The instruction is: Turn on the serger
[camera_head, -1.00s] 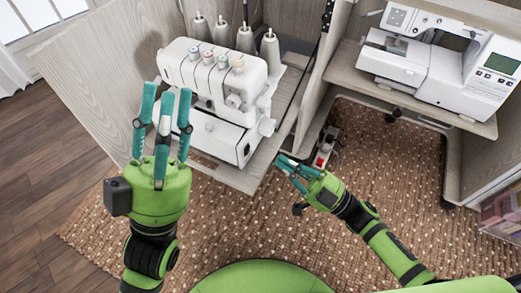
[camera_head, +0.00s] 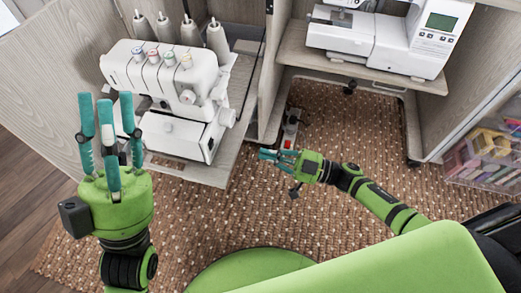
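The serger (camera_head: 180,88) is a white machine with several coloured dials on top and spools behind it. It stands on a wooden shelf at the upper left. My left gripper (camera_head: 106,102) points upward in front of the serger's left side, with its teal fingers spread and nothing between them. It overlaps the machine in the picture; I cannot tell whether they touch. My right gripper (camera_head: 264,155) points left, low beside the shelf's right end, its fingers apart and empty. Just above it is a small power strip (camera_head: 291,124) with a red part. The serger's power switch cannot be made out.
A white sewing machine (camera_head: 388,38) with a green screen stands on a wooden shelf (camera_head: 352,70) at the upper right. A cabinet panel (camera_head: 270,75) divides the two shelves. A clear bin (camera_head: 488,158) of coloured items is at the right. Brown woven rug (camera_head: 215,222) covers the open floor.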

